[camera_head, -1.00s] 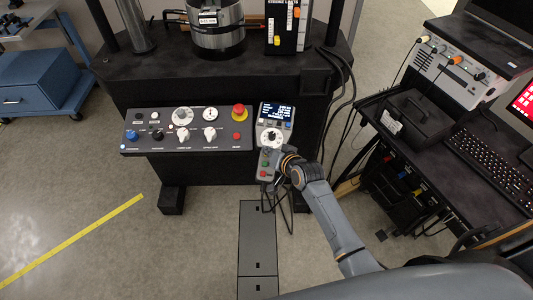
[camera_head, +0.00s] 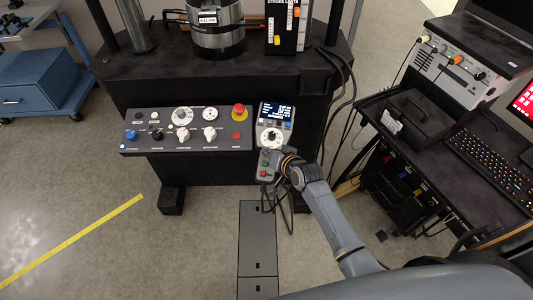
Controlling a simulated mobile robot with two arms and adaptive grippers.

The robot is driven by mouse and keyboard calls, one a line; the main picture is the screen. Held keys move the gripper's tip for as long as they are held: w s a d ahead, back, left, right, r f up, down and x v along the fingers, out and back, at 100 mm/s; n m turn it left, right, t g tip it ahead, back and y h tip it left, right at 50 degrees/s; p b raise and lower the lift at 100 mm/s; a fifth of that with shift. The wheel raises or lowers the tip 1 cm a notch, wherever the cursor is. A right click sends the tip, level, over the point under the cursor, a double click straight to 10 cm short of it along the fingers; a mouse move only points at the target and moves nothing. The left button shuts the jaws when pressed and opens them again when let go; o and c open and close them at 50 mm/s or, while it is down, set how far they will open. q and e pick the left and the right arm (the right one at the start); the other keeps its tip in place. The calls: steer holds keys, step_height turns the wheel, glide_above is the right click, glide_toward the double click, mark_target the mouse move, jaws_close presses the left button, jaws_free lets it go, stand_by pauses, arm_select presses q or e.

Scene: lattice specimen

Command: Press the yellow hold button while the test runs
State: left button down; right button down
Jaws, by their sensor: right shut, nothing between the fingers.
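A grey handset (camera_head: 273,139) with a lit blue display (camera_head: 277,112) and a round white dial hangs on the front of the test machine, right of the control panel. Small green and red buttons (camera_head: 264,168) show at its lower left. My right gripper (camera_head: 278,156) is shut, its tip over the lower part of the handset below the dial. I cannot tell whether the tip touches it. No yellow hold button shows; my gripper covers part of the handset's key area. My left gripper is not in view.
The control panel (camera_head: 150,145) left of the handset carries knobs, a blue button and a red emergency stop (camera_head: 238,111). Cables hang right of the machine. A black cart with a keyboard (camera_head: 490,160) stands at the right. Floor is free at the left front.

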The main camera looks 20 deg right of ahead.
steer(key=shift+w+f, duration=0.1)
steer(key=shift+f, duration=0.3)
stand_by(0.6)
steer(key=shift+s+r+p, duration=0.25)
steer(key=shift+r+p, duration=0.5)
steer(key=shift+p, duration=0.1)
steer(key=r+p, duration=0.1)
steer(key=p, duration=0.1)
steer(key=r+p, duration=0.1)
steer(key=r, duration=0.1)
steer(key=s+r+p, duration=0.1)
steer(key=p, duration=0.1)
steer(key=shift+s+a+r+p, duration=0.1)
steer(key=shift+a+r+p, duration=0.2)
steer(key=shift+r, duration=0.1)
